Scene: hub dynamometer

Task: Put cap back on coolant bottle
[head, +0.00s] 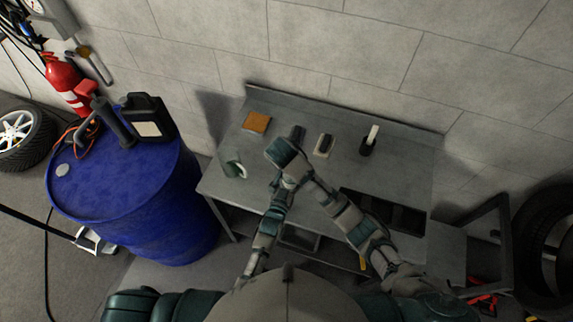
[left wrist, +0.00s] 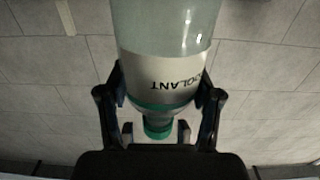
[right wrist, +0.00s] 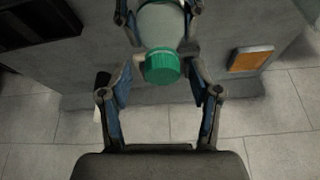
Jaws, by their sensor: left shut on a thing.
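The coolant bottle (left wrist: 165,70) is clear with a white label and is held between the fingers of my left gripper (left wrist: 167,82). The green cap (right wrist: 162,66) sits at the bottle's neck end; it also shows in the left wrist view (left wrist: 158,129). I cannot tell whether it is fully screwed down. My right gripper (right wrist: 160,72) has its fingers apart on either side of the cap, with gaps visible. In the head view both hands meet over the bench, and the bottle is hidden by them.
The grey bench (head: 405,175) stands against the wall. It carries an orange-brown pad (head: 256,122), a green-and-white roll (head: 234,169) and small dark-and-white items (head: 324,144). A blue drum (head: 130,205) with a black jug (head: 148,117) stands to the left.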

